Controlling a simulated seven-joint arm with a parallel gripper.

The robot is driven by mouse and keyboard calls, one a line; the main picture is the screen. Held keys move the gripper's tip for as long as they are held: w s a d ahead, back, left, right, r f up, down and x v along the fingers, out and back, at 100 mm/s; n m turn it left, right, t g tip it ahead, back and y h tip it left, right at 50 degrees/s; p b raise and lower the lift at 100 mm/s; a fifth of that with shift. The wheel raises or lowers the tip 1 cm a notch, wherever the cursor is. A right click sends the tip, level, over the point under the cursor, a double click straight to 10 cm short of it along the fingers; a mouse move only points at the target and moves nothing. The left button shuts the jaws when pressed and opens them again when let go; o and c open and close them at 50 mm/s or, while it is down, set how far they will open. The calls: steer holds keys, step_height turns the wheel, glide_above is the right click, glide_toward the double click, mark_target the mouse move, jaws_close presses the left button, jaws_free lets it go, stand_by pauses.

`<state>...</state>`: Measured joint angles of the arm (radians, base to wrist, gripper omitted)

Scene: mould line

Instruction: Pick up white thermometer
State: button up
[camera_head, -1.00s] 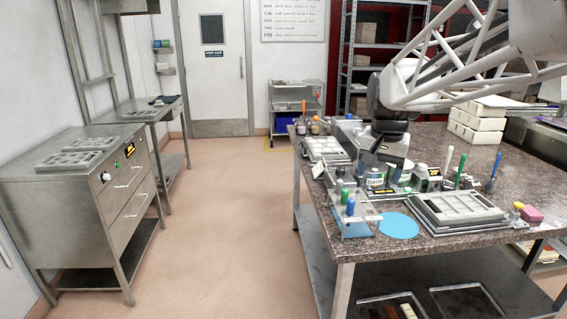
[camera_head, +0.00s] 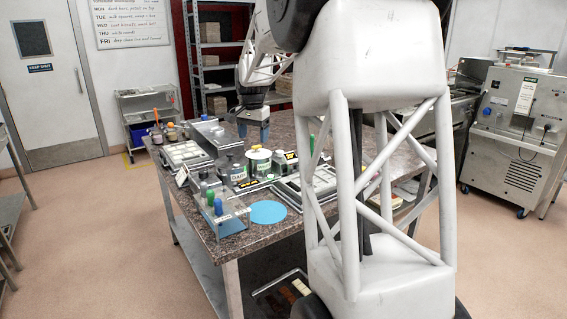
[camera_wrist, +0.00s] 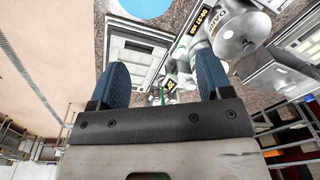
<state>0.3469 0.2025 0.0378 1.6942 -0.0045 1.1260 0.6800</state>
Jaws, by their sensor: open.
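My gripper (camera_head: 254,133) hangs above the far part of the granite table, behind the pots. Its two blue fingers are spread with nothing between them; they also show in the wrist view (camera_wrist: 162,70). I cannot make out the white thermometer for certain in either current view. My own large white arm link covers the right part of the table in the head view and may hide it. A thin green-handled tool (camera_head: 311,146) stands just left of that link.
The granite table (camera_head: 228,229) holds a pot labelled DARK (camera_head: 236,172), a white pot (camera_head: 259,162), a blue round mat (camera_head: 268,212), a rack with blue and green bottles (camera_head: 213,200) and mould trays (camera_head: 187,154). A steel machine (camera_head: 518,130) stands at right.

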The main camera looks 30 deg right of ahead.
steer(key=w+d+f+m, duration=0.3)
steer(key=w+d+f, duration=0.2)
steer(key=w+d, duration=0.55)
steer(key=m+g, duration=0.1)
steer(key=m, duration=0.2)
glide_above(290, 156)
steer(key=f, duration=0.8)
steer(key=shift+d+f, duration=0.2)
steer(key=shift+f, duration=0.2)
steer(key=shift+f, duration=1.25)
steer(key=shift+a+f, duration=0.1)
steer(key=shift+f, duration=2.55)
